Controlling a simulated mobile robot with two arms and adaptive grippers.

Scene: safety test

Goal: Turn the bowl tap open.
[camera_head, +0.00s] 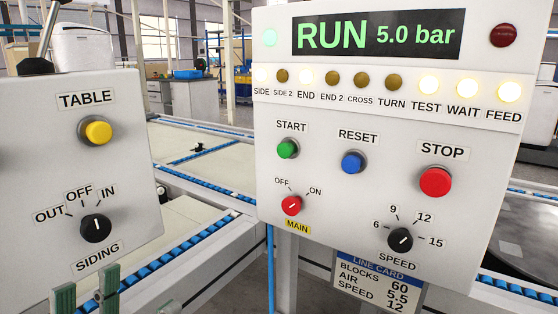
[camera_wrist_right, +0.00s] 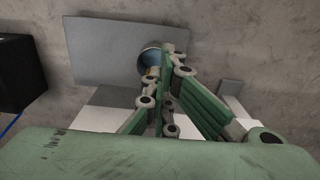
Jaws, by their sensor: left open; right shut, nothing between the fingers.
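I cannot make out a labelled bowl tap in either view. In the right wrist view, a blue rounded part (camera_wrist_right: 151,62) with a pale rim sits in front of a grey plate (camera_wrist_right: 100,55); I cannot tell what it is. My right gripper (camera_wrist_right: 166,58) has its green fingers together, just right of this part in the picture, partly covering it. I cannot tell if they touch. In the head view my left gripper (camera_head: 87,290) shows only its green fingertips at the bottom left, apart and empty, below the SIDING knob (camera_head: 96,228).
The main panel (camera_head: 268,180) display (camera_head: 378,35) reads RUN, 5.0 bar. Several lamps are lit, including TEST, WAIT and FEED. The TABLE panel (camera_head: 30,150) stands left, with a yellow button (camera_head: 97,131). Blue-edged conveyors (camera_head: 205,240) run behind. A dark box (camera_wrist_right: 18,75) shows in the wrist view.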

